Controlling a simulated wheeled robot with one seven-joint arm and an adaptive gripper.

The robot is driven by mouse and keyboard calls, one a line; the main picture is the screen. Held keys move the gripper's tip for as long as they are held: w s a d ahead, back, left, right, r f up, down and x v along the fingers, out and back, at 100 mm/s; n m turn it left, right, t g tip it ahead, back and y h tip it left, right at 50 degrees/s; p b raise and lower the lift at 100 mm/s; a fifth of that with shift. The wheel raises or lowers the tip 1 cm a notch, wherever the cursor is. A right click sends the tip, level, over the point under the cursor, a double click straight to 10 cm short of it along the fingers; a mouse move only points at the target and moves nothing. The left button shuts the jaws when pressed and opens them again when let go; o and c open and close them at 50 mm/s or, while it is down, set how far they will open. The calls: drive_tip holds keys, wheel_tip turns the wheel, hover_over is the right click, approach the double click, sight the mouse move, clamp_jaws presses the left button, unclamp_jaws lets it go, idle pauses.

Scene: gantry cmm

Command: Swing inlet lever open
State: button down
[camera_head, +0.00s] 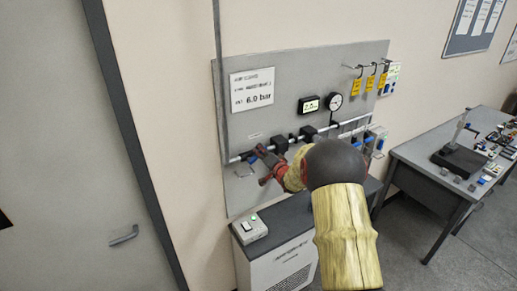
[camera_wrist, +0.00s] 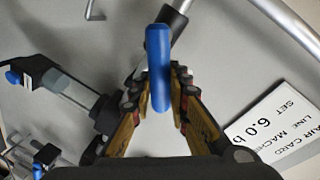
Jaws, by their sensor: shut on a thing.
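The inlet lever (camera_wrist: 159,65) is a blue handle, upright in the middle of the wrist view, between the two finger pads. In the head view a small blue part of the lever (camera_head: 260,149) shows at the left end of the pipe on the grey panel. My gripper (camera_wrist: 160,90) is shut on the lever, with a finger on each side and the blue end reaching past the tips. In the head view my gripper (camera_head: 267,166) is at the panel, partly hidden by my wrist. The valve body under the lever is mostly hidden.
The grey panel (camera_head: 290,75) carries a 6.0 bar card (camera_head: 252,89), a dial gauge (camera_head: 334,101), a digital display (camera_head: 309,104) and yellow tags (camera_head: 370,83) on hooks. A cabinet (camera_head: 284,250) stands below. A cluttered table (camera_head: 420,160) is at the right.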

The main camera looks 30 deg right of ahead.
drive_tip(key=shift+d+f+m+y+p, duration=0.25)
drive_tip(key=shift+f+m+p, duration=0.15)
drive_tip(key=shift+m+p, duration=0.35)
drive_tip(key=shift+d+f+m+y+p, duration=0.15)
drive_tip(key=shift+f+m+y+p, duration=0.2)
drive_tip(key=shift+m+p, duration=0.35)
drive_tip(key=shift+f, duration=0.1)
drive_tip(key=c, duration=1.7)
unclamp_jaws()
drive_tip(key=shift+c, duration=0.2)
drive_tip(key=shift+s+a+r, duration=0.1)
drive_tip(key=shift+s+r, duration=0.25)
drive_tip(key=shift+s, duration=1.6)
drive_tip(key=shift+s+d+r, duration=0.1)
drive_tip(key=shift+s+r, duration=0.3)
drive_tip(key=shift+s, duration=1.55)
drive_tip(key=shift+s+a+r, duration=0.1)
drive_tip(key=shift+s+r, duration=0.25)
drive_tip(key=shift+s, duration=1.6)
